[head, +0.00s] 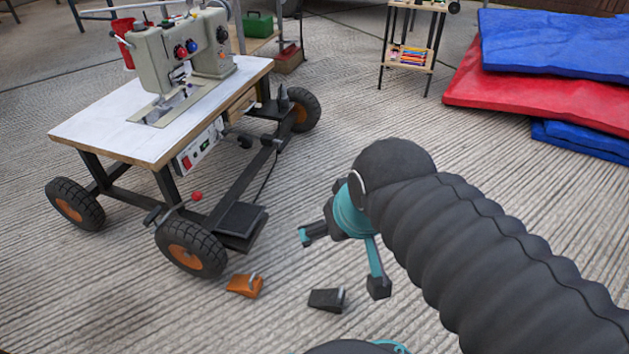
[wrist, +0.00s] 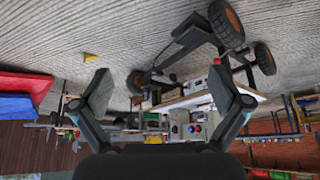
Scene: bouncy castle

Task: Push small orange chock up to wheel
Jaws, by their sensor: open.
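The small orange chock (head: 244,286) lies on the ribbed ground in the head view, just right of and in front of the cart's nearest wheel (head: 192,248). This black wheel has an orange hub; whether the chock touches it is unclear. A dark grey chock (head: 327,299) lies to the orange one's right. My gripper (head: 342,262) is open and empty in the head view, up and to the right of both chocks and apart from them. The upside-down wrist view shows its spread fingers (wrist: 160,92) and the wheel (wrist: 228,22); I cannot make out the orange chock there.
The wheeled cart carries a white table top (head: 100,128) and a sewing machine (head: 165,65). A black pedal plate (head: 242,220) hangs low behind the orange chock. Blue and red mats (head: 545,100) lie at the back right. A small yellow thing (wrist: 90,57) lies on open ground.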

